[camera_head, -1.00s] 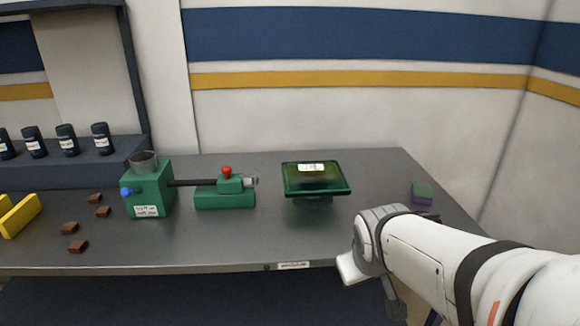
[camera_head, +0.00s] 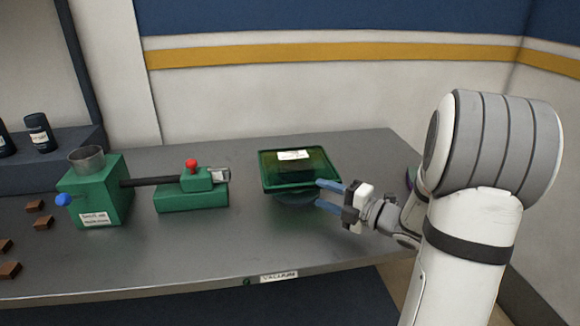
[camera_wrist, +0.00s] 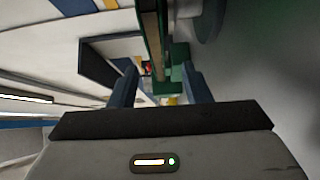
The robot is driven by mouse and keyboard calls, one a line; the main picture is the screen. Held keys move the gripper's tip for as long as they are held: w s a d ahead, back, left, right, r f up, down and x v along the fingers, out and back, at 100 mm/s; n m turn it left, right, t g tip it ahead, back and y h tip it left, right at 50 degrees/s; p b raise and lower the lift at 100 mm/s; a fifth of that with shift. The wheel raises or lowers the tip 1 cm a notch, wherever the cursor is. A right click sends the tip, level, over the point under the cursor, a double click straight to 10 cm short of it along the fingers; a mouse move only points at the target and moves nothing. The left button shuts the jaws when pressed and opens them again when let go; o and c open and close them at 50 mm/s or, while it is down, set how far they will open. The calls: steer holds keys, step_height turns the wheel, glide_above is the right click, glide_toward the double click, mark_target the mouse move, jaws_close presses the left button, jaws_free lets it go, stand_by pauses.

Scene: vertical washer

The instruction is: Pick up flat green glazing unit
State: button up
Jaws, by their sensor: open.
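The flat green glazing unit (camera_head: 268,174) is a dark green framed panel with a white label on top. It lies level on a dark round stand (camera_head: 296,198) on the bench. My gripper (camera_head: 320,193) has blue fingers and is open at the unit's right front edge, one finger higher than the other. In the wrist view the unit's edge (camera_wrist: 153,42) runs upright, in line with the gap between my fingers (camera_wrist: 160,68). I cannot tell whether either finger touches it. The unit's far side is hidden in the wrist view.
A green machine (camera_head: 98,190) with a cup and blue knob stands left on the grey bench (camera_head: 215,255). A rod joins it to a green block (camera_head: 190,197) with a red button. Brown pieces lie far left. Bare bench separates the block from the stand.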

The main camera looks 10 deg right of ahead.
mark_target(309, 187)
steer(key=shift+w+a+n+y, duration=0.2)
steer(key=shift+a+n+y, duration=0.2)
steer(key=p+x, duration=0.1)
steer(key=x, duration=0.6)
steer(key=shift+w+d, duration=0.2)
steer(key=shift+c, duration=0.4)
jaws_close()
steer(key=shift+r, duration=0.1)
